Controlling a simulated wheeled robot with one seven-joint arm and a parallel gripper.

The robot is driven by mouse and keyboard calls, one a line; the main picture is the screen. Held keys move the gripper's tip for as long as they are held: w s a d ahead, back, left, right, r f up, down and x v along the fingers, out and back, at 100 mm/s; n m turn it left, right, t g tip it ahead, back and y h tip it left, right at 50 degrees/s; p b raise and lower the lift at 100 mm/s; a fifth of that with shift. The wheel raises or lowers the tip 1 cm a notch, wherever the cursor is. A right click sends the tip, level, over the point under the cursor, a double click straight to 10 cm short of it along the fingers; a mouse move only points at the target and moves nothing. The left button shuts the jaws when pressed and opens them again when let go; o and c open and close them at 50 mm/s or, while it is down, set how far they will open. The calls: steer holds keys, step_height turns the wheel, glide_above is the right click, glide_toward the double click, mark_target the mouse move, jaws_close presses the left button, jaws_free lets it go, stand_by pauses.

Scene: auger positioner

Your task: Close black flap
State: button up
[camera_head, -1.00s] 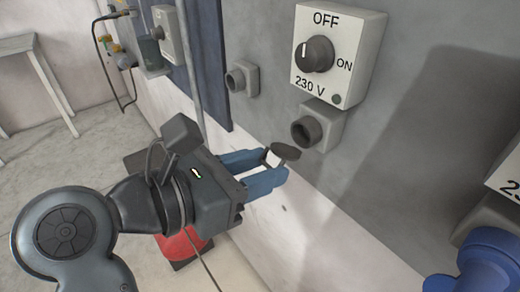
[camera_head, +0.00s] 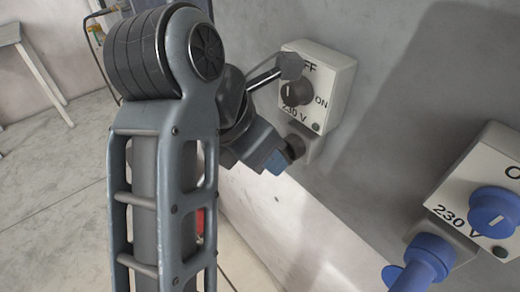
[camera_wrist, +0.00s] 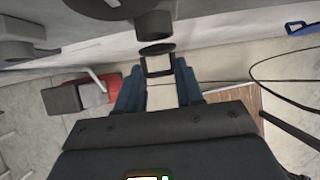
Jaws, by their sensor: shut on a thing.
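The black flap (camera_wrist: 157,49) shows edge-on in the wrist view, just below the end of a dark socket tube (camera_wrist: 153,25), with a narrow gap between them. My gripper (camera_wrist: 158,74) has its blue fingers on either side of a dark piece under the flap's rim and is shut on it. In the head view, my gripper's blue fingertips (camera_head: 276,163) are just below and left of the dark round end (camera_head: 295,147) of the socket under the left 230 V switch box. Whether that dark end is the flap or the opening is unclear there. My wrist hides part of the socket.
A second box with a blue dial (camera_head: 494,212) and a blue plug (camera_head: 430,258) are at the lower right. Bare grey wall lies between them.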

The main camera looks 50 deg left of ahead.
steer(key=shift+w+g, duration=0.25)
steer(key=shift+g, duration=0.15)
steer(key=shift+d, duration=0.1)
steer(key=o, duration=1)
steer(key=shift+r, duration=0.15)
steer(key=v, duration=0.7)
steer(key=shift+r, duration=0.3)
steer(key=shift+c, duration=0.4)
